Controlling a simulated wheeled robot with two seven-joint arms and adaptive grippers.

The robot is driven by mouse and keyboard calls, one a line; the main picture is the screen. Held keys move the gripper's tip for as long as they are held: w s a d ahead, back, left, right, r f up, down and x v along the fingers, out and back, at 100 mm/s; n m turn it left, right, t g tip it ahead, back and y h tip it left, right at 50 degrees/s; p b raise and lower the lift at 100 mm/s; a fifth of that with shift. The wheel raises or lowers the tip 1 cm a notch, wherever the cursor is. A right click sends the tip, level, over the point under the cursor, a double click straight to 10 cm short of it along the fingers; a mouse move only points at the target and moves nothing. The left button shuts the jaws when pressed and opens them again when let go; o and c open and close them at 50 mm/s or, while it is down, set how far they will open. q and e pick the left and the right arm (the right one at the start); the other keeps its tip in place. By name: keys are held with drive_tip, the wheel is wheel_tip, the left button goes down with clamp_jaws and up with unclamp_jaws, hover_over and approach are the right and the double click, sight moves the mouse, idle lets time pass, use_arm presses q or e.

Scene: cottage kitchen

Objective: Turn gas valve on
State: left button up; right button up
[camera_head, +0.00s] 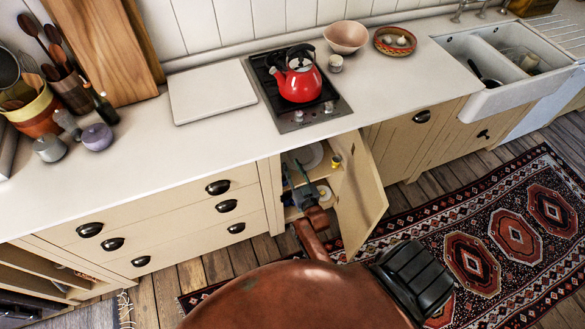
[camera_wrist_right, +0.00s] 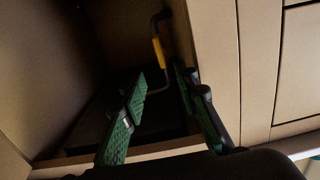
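The handle appears ahead of the fingertips; I cannot tell the exact gap. In the head view my right gripper (camera_head: 293,172) reaches into the open cabinet below the hob. A small yellow thing (camera_head: 336,161) shows beside it there; I cannot tell if it is the valve. My left gripper is not in view.
The cabinet door (camera_head: 361,196) stands open, right of my right arm. White dishes (camera_head: 306,156) lie inside the cabinet. A red kettle (camera_head: 299,82) stands on the hob (camera_head: 287,117) above. Drawers (camera_head: 190,225) border the opening at left. A patterned rug (camera_head: 480,262) covers the floor at right.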

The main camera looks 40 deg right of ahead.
drive_tip(key=shift+s, duration=0.2)
idle(0.5)
drive_tip(key=s+a+n+g+y, duration=0.25)
drive_tip(key=s+g, duration=0.45)
drive_tip(key=s, duration=1.1)
drive_tip(key=s+a+n+g+y, duration=0.1)
drive_tip(key=s+a+g, duration=0.4)
drive_tip(key=s, duration=1.2)
wheel_tip(320, 180, down, 27)
drive_tip(key=s+g, duration=0.2)
drive_tip(key=g, duration=0.1)
drive_tip(key=s+f+g, duration=0.1)
drive_tip(key=s+f, duration=1.7)
drive_tip(key=s, duration=0.2)
drive_tip(key=shift+s+d+f+n+g+y, duration=0.2)
drive_tip(key=shift+d+f+n+g+y, duration=0.15)
drive_tip(key=shift+d+g, duration=0.05)
